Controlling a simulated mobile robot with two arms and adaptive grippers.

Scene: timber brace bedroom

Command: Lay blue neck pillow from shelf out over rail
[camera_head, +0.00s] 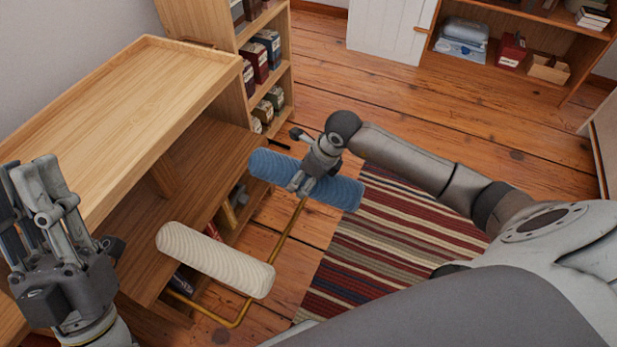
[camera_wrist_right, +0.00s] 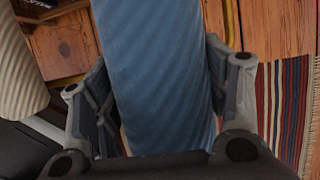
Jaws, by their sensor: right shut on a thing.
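The blue neck pillow (camera_head: 335,190) is a ribbed roll. My right gripper (camera_head: 303,184) is shut on it around its middle. In the right wrist view the pillow (camera_wrist_right: 155,70) runs between the two fingers. The pillow is at the far end of a brass rail (camera_head: 287,232); I cannot tell whether it touches the rail. A cream ribbed roll (camera_head: 215,260) lies across the rail nearer to me. It also shows at the left of the right wrist view (camera_wrist_right: 18,70). My left gripper (camera_head: 35,185) is raised at the left, empty, with its fingers apart.
A wooden shelf unit (camera_head: 125,95) stands at the left, with a bookcase (camera_head: 235,75) behind it. A striped rug (camera_head: 385,235) lies on the plank floor right of the rail. A low cabinet (camera_head: 470,75) with boxes stands at the back.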

